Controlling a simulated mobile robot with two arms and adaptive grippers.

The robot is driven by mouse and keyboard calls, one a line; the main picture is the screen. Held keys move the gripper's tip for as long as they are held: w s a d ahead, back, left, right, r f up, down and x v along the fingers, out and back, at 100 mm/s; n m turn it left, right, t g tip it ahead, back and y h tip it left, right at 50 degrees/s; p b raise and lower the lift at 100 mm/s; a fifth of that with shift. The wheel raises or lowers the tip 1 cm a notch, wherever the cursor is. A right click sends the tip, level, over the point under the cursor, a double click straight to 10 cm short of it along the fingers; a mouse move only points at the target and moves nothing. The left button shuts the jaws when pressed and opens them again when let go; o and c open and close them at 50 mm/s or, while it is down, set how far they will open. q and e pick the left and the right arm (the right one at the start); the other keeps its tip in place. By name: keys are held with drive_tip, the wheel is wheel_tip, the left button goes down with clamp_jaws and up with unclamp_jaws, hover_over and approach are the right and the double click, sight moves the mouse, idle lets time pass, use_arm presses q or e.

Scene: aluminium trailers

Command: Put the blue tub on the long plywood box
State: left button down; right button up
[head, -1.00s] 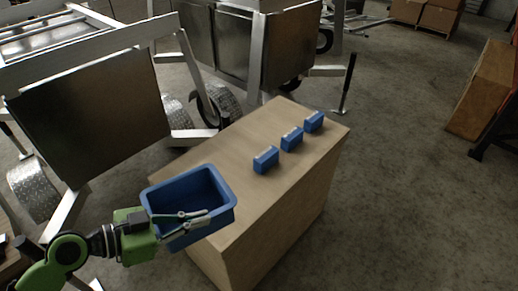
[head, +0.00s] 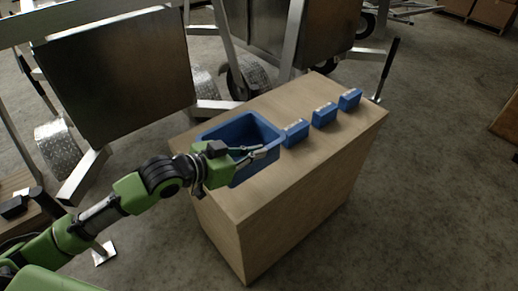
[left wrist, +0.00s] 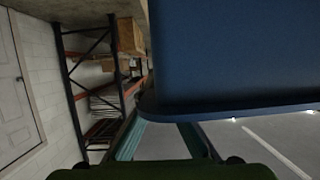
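The blue tub (head: 270,131) is an open rectangular bin, upright over the near left part of the long plywood box (head: 290,190). I cannot tell whether its base touches the box top. My left gripper (head: 258,153) reaches in from the left and is shut on the tub's near rim. The gripper hides part of the near wall. In the left wrist view the tub's wall (left wrist: 235,50) fills the upper right, its rim close by the fingers (left wrist: 160,138). My right gripper is not in view.
Three small blue blocks (head: 295,133), (head: 324,115), (head: 350,99) stand in a row on the box, the nearest close beside the tub. Aluminium trailers (head: 120,75) stand behind. Shelving (left wrist: 100,90) shows in the left wrist view. Floor right of the box is clear.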

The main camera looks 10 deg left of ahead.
use_arm(q)
drive_tip(key=w, duration=0.1)
drive_tip(key=w+a+f, duration=0.1)
drive_tip(key=w, duration=0.2)
drive_tip(key=shift+w+a+f, duration=0.1)
drive_tip(key=shift+a+f, duration=0.25)
drive_tip(key=shift+f, duration=0.05)
drive_tip(key=w+f, duration=0.1)
drive_tip(key=w+a+f, duration=0.1)
drive_tip(key=f, duration=0.1)
drive_tip(key=w+f+b, duration=0.1)
drive_tip(key=f, duration=0.1)
drive_tip(key=shift+w+a+f, duration=0.2)
drive_tip(key=shift+w, duration=0.1)
drive_tip(key=f, duration=0.3)
drive_tip(key=shift+w+a+f, duration=0.1)
drive_tip(key=shift+w+f, duration=0.1)
drive_tip(key=c, duration=2.7)
unclamp_jaws()
drive_tip(key=shift+f, duration=0.2)
drive_tip(key=shift+c, duration=0.2)
drive_tip(key=o, duration=0.5)
drive_tip(key=shift+s, duration=0.1)
drive_tip(key=shift+c, duration=0.2)
drive_tip(key=shift+r, duration=0.1)
